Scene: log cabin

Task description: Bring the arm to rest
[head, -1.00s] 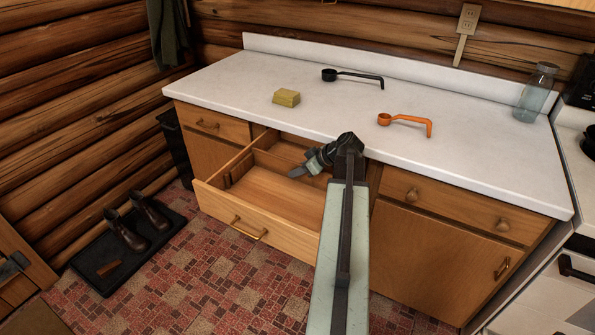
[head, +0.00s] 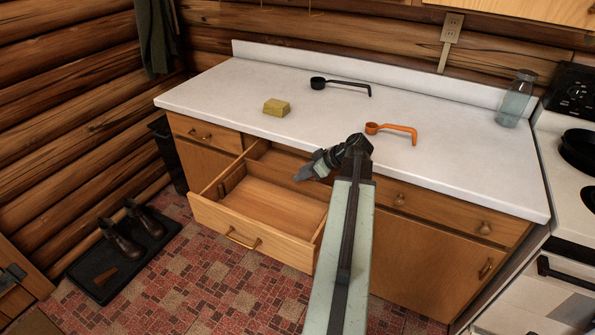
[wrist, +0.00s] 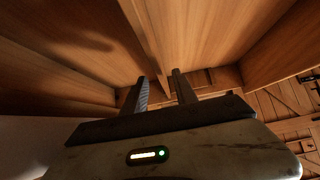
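My gripper (head: 305,174) is over the open drawer (head: 214,213), near its right rear part, at the end of my arm. In the wrist view my gripper (wrist: 161,88) shows two dark fingers standing apart with nothing between them. The wooden inside of the drawer (wrist: 200,35) fills most of that view. The drawer's bottom looks bare where it shows. My arm hides part of the drawer's right side and the cabinet front.
On the white counter (head: 215,95) are a yellow sponge (head: 276,107), a black scoop (head: 340,86), an orange scoop (head: 391,130) and a glass jar (head: 515,100). A stove (head: 570,190) stands at the right. Boots (head: 130,235) stand on a dark mat at the left.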

